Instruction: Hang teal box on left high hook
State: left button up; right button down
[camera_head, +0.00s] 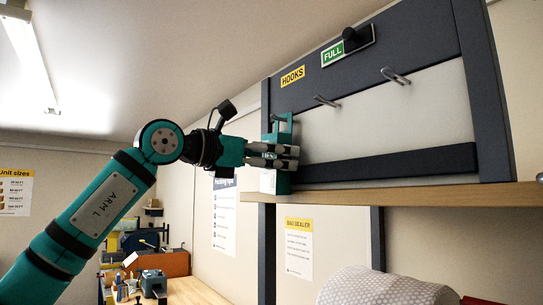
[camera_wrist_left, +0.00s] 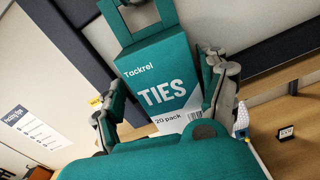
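The teal box (camera_head: 268,183), with a hang tab on top, is upright in front of the left end of the hook board. In the left wrist view the teal box (camera_wrist_left: 157,75) shows the word TIES and an open loop tab above. My left gripper (camera_head: 284,156) is shut on the box, its fingers (camera_wrist_left: 165,100) along both sides. A hook tip shows by the tab at the left; I cannot tell whether the tab is around it. The middle hook (camera_head: 326,101) and right hook (camera_head: 397,76) are bare. My right gripper is not in view.
A wooden shelf (camera_head: 420,196) runs below the hook board (camera_head: 390,125), close under the box. A FULL sign (camera_head: 333,54) with a dark knob and a HOOKS label (camera_head: 292,76) are on the upper rail. A bubble-wrap roll (camera_head: 385,288) is below the shelf.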

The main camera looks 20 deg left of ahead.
pick_arm(q)
jog(key=shift+s, duration=0.1)
jog(key=v, duration=1.1)
jog(key=shift+s+a, duration=0.25)
jog(key=shift+a, duration=0.05)
